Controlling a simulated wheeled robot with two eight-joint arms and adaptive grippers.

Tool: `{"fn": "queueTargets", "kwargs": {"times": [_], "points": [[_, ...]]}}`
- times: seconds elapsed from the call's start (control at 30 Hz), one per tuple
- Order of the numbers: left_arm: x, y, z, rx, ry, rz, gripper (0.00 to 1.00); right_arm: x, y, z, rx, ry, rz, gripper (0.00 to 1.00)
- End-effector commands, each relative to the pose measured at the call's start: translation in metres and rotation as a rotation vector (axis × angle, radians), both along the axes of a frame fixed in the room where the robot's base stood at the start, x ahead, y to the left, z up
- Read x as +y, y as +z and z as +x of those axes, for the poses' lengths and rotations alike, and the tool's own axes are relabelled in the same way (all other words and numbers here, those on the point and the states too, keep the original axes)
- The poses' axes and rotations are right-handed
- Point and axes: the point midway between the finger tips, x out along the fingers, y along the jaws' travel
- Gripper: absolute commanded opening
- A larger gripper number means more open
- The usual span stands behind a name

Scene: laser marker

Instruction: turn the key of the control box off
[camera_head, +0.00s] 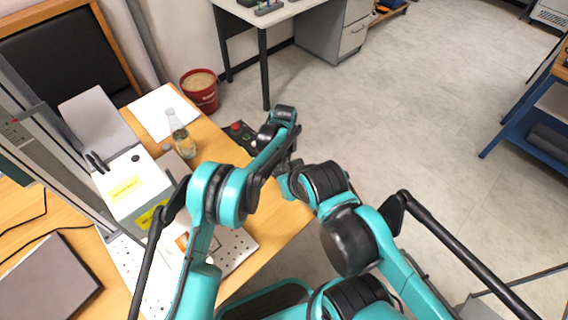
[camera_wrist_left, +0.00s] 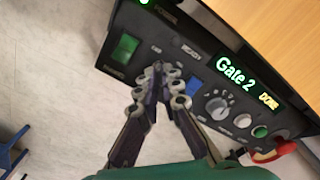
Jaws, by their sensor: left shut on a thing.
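The black control box (camera_head: 247,140) lies at the right edge of the wooden table in the head view, partly hidden by my left arm. In the left wrist view the front panel of the control box (camera_wrist_left: 215,68) fills the upper middle, tilted, with a lit "Gate 2" display. A green rocker switch (camera_wrist_left: 125,47) glows at its left end. My left gripper (camera_wrist_left: 160,72) is at the panel between this switch and a dial, its fingertips together on the key. The fingertips hide the key, so its angle cannot be told. My right gripper is not visible.
A grey dial (camera_wrist_left: 219,106) and a red emergency button (camera_wrist_left: 272,154) are right of the fingers. A bottle (camera_head: 180,138), a white machine (camera_head: 133,185) and a paper sheet (camera_head: 164,110) stand or lie on the table. A red bucket (camera_head: 200,92) is behind it. Floor at right is open.

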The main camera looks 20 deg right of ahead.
Motion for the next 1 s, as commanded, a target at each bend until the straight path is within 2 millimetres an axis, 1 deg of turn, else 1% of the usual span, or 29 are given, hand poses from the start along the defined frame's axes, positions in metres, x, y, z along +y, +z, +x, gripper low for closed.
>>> {"fn": "queueTargets", "kwargs": {"times": [0.4,0.43,0.47,0.5,0.83,0.93,1.0], "points": [[0.0,0.0,0.0,0.0,0.006,0.0,0.0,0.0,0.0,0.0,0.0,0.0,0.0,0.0],[0.0,0.0,0.0,0.0,0.006,0.0,0.14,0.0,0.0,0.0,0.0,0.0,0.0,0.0],[0.0,0.0,0.0,0.0,0.006,0.0,0.22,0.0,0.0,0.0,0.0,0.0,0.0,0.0],[0.0,0.0,0.0,0.0,0.006,0.0,0.27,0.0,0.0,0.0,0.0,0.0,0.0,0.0],[0.0,0.003,0.0,0.0,0.005,0.0,0.27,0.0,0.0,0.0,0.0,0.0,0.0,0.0],[0.0,0.013,0.0,0.0,0.005,0.0,0.27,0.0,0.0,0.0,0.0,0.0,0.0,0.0],[0.0,0.025,0.0,0.0,0.005,0.0,0.27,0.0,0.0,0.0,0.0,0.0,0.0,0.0]]}}
